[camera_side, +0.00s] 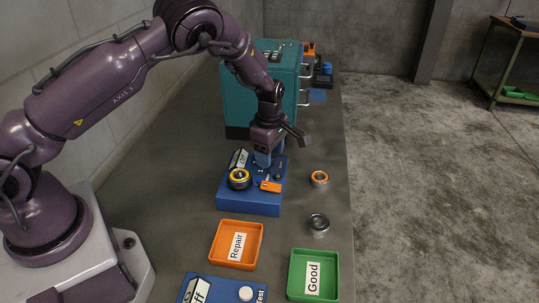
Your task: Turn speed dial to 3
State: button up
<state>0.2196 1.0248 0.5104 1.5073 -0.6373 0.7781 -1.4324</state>
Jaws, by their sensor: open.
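A blue unit (248,207) stands on the bench under my gripper. It carries a bearing with a yellow ring (240,179), an orange lever (270,186) and a white-and-black display panel (238,159). A small dark knob (278,177) shows near the unit's right side; I cannot tell whether it is the speed dial, and no dial number is readable. My gripper (270,157) points down over the back part of the unit. It is open, its fingers close above or beside the small controls; contact cannot be told. The gripper hides part of the unit's top.
An orange Repair tray (218,261) and a green Good tray (335,291) stand in front. An orange-ringed bearing (320,179) and a grey bearing (318,224) lie to the right. A blue Test box (227,291) is at the front. A teal cabinet (245,100) stands behind.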

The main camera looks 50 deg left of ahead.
jog(key=shift+f, duration=0.4)
jog(key=shift+c, duration=0.4)
jog(key=c, duration=0.8)
jog(key=shift+c, duration=0.2)
jog(key=shift+m, duration=0.3)
jog(key=m, duration=1.1)
